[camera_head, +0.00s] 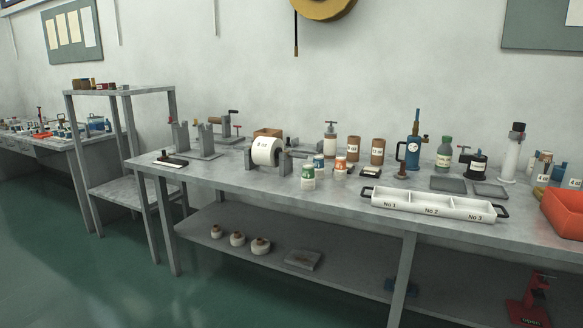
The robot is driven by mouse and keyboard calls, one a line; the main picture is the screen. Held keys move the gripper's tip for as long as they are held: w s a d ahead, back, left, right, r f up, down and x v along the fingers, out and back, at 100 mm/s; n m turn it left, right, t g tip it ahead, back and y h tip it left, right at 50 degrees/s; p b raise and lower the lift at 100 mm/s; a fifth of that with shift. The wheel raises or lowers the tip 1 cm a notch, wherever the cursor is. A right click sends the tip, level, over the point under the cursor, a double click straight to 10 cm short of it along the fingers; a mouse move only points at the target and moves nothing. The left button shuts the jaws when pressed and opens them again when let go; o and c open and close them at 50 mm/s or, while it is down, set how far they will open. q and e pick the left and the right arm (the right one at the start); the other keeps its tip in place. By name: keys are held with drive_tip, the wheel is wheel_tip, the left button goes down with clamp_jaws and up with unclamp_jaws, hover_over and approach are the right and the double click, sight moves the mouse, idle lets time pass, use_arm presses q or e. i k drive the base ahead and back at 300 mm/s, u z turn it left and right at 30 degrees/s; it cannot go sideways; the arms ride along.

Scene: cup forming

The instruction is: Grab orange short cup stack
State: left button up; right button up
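A short white-and-orange cylinder (340,167), which looks like the orange short cup stack, stands upright on the long grey workbench, near the middle. It is small here, so I cannot tell single cups apart. A green-and-white one (308,177) stands in front of it to the left, and a blue-and-white one (318,165) stands just left of it. Neither of my grippers is in view, and nothing touches the cylinder.
Behind stand brown labelled cylinders (351,149). A white roll (265,151) on a holder is to the left. A white three-part tray (432,204) and an orange bin (565,212) are to the right. The bench (215,178) is bare at its front left.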

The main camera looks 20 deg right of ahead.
sight(340, 170)
drive_tip(key=u, duration=0.6)
drive_tip(key=i, duration=1.2)
drive_tip(key=z, duration=0.35)
drive_tip(key=i, duration=0.95)
drive_tip(key=z, duration=0.95)
